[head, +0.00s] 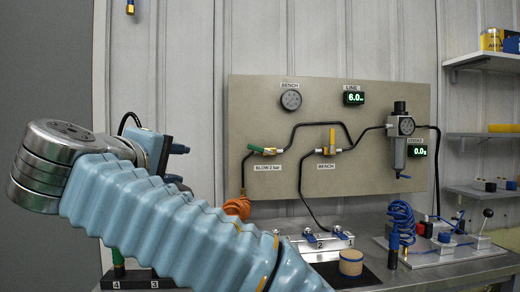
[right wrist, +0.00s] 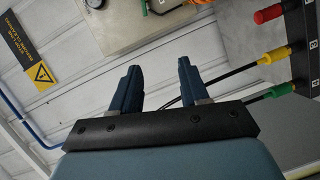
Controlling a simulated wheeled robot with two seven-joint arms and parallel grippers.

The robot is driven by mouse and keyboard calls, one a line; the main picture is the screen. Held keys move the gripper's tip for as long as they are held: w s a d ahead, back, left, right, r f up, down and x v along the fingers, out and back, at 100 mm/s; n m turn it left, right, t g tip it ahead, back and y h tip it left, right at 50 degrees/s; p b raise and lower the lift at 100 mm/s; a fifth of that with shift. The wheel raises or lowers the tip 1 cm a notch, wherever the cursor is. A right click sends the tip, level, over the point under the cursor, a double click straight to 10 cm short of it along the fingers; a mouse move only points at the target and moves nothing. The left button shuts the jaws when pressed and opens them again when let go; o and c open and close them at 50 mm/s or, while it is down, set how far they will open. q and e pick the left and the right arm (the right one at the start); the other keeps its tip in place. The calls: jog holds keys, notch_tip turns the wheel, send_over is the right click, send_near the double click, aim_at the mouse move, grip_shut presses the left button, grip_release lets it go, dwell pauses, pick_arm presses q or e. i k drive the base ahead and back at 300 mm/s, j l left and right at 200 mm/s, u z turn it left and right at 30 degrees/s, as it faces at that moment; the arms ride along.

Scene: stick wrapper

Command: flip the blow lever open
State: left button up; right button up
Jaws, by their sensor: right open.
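The blow lever (head: 254,148) is a small green handle on the left valve of the grey panel, above the label "BLOW 2 bar". It lies nearly flat along the pipe, tilted slightly. My right gripper (head: 182,164) is left of the panel and of the lever, apart from it, partly hidden behind my blue sleeved arm. It also shows in the right wrist view (right wrist: 158,65), with its two blue fingers apart and nothing between them. I cannot clearly make out the lever in that view. My left gripper is not in view.
The panel (head: 310,180) also carries a bench valve with an upright yellow handle (head: 332,140), gauges and black hoses. An orange coil (head: 238,207) hangs below the blow valve. The right wrist view shows red, yellow and green connectors on a dark block (right wrist: 298,45).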

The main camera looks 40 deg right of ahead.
aim_at(260, 150)
jog(key=i+l, duration=0.15)
jog(key=l, duration=0.15)
jog(key=i+l, duration=0.15)
jog(key=l, duration=0.2)
jog(key=i+l, duration=0.35)
jog(key=l, duration=0.3)
